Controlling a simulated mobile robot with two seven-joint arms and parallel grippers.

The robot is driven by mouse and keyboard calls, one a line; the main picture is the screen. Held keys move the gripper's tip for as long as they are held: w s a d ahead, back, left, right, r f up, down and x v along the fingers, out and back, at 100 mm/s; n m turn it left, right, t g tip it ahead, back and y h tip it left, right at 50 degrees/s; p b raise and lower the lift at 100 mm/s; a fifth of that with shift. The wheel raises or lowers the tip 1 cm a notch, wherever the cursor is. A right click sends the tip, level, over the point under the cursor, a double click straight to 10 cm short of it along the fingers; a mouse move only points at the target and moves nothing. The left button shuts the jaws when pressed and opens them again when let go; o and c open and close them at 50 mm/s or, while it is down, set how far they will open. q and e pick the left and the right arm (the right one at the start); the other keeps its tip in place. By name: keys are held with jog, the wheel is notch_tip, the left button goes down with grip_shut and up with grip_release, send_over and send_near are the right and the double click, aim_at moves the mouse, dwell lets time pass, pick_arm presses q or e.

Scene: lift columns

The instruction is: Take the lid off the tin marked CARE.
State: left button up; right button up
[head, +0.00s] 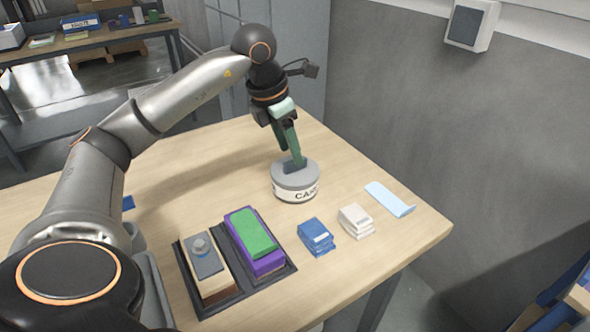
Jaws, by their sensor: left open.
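The tin marked CARE (297,194) stands upright on the wooden table, right of the middle of the head view. It is a round tin with a white label band, partly readable. Its grey lid (303,178) sits on top. My left gripper (293,160) points down from above, with its green fingers at the middle of the lid. The fingers are open. They hide part of the lid's top, so I cannot tell whether they touch it. My right gripper is not in view.
A black tray (285,277) in front holds a box with a grey top (203,262) and a purple box with a green top (255,240). Blue packets (316,236), white packets (355,219) and a light blue strip (389,199) lie to the right. A grey wall borders the table's right.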

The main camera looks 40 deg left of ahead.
aim_at(295, 166)
pick_arm(q)
jog(key=x, duration=0.4)
jog(key=shift+w+a, duration=0.15)
jog(key=shift+w, duration=0.05)
jog(key=shift+r, duration=0.1)
grip_shut()
dwell(0.3)
